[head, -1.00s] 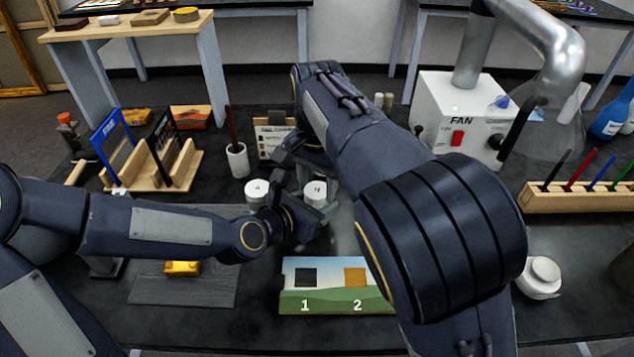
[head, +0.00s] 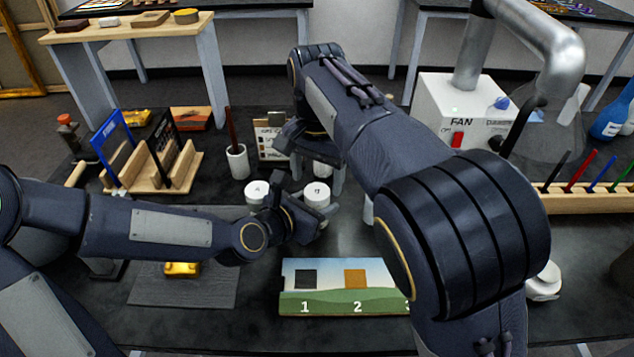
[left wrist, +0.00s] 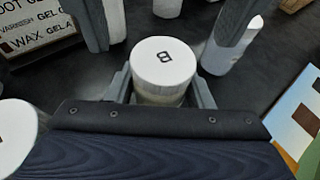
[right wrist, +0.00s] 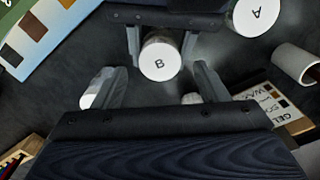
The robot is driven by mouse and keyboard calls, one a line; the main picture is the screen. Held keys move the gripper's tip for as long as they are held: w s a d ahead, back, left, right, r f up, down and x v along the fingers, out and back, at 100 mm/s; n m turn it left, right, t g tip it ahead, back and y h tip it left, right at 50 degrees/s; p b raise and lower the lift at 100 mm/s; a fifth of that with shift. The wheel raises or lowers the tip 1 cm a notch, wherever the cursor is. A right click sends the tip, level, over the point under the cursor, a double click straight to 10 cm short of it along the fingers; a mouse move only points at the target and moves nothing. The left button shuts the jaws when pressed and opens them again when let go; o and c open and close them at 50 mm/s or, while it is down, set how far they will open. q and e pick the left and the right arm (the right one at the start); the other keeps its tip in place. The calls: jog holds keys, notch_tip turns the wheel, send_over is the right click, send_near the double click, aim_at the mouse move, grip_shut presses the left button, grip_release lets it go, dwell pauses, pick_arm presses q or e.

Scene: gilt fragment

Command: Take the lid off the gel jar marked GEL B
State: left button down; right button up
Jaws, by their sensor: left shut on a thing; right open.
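The GEL B jar has a white lid marked B (left wrist: 163,62), with a strip of its beige body showing below the lid in the left wrist view. The lid sits on the jar. It also shows in the right wrist view (right wrist: 160,62) and the head view (head: 317,192). My left gripper (left wrist: 163,90) is shut around the jar's body, below the lid. My right gripper (right wrist: 156,85) is open and empty, its fingers spread apart near the lid and not touching it. In the head view, my right forearm hides part of this area.
A white-lidded jar marked A (right wrist: 255,14) stands beside jar B. A white cup (head: 237,161) with a brush and a label card (right wrist: 275,105) stand behind. A numbered picture board (head: 330,300) lies in front. A fan box (head: 460,110) is at the right.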

jog(key=shift+r, duration=1.15)
jog(key=shift+c, duration=1.2)
notch_tip(320, 180, up, 3)
jog(key=shift+f+n, duration=0.15)
jog(key=shift+n, duration=0.45)
jog(key=shift+f, duration=3.9)
jog(key=c, duration=0.6)
jog(key=o, duration=0.9)
jog(key=shift+c, duration=0.2)
